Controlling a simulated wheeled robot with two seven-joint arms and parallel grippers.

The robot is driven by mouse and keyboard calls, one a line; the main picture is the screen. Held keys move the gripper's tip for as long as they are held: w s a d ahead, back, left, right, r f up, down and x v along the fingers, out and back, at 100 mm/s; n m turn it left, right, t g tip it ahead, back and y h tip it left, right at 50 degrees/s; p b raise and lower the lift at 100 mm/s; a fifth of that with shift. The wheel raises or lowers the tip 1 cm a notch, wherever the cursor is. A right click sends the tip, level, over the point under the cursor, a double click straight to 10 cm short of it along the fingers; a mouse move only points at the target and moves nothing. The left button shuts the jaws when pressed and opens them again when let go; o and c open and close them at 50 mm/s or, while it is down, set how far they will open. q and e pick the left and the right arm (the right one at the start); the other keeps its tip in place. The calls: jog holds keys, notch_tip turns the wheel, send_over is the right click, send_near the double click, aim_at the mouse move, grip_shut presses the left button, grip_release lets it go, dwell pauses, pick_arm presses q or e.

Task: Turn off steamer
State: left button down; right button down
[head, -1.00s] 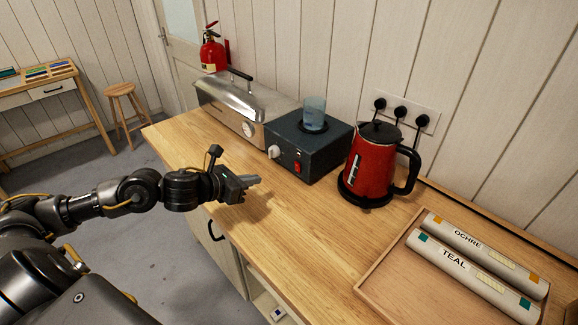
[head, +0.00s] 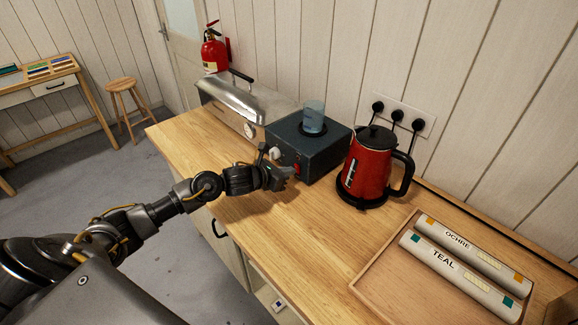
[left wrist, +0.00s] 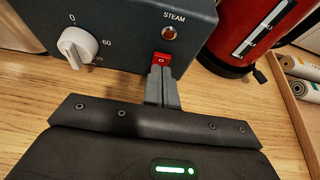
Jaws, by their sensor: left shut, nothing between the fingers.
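The steamer (head: 325,158) is a dark grey box on the wooden counter with a clear bluish cup on top. I cannot tell whether the lamp is lit. My left gripper (head: 289,171) is shut and empty, in front of the switch. In the left wrist view its fingertips (left wrist: 160,73) are right at the switch's lower edge; I cannot tell whether they touch. My right gripper is not in view.
A red kettle (head: 367,170) stands close right of the steamer. A long metal box (head: 240,103) with a dial stands on its left. A wooden tray (head: 365,278) with two labelled rolls lies at right. The counter's front (head: 245,225) is clear.

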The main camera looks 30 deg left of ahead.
pick_arm(q)
jog(key=shift+w+d, duration=0.1)
jog(key=shift+w, duration=0.2)
jog(key=shift+w+b, duration=0.3)
jog(key=shift+b, duration=0.45)
jog(key=shift+d+r+p, duration=0.1)
jog(key=shift+r+p, duration=0.05)
jog(key=shift+p, duration=0.2)
jog(key=shift+r+p, duration=0.4)
jog(key=shift+r, duration=0.4)
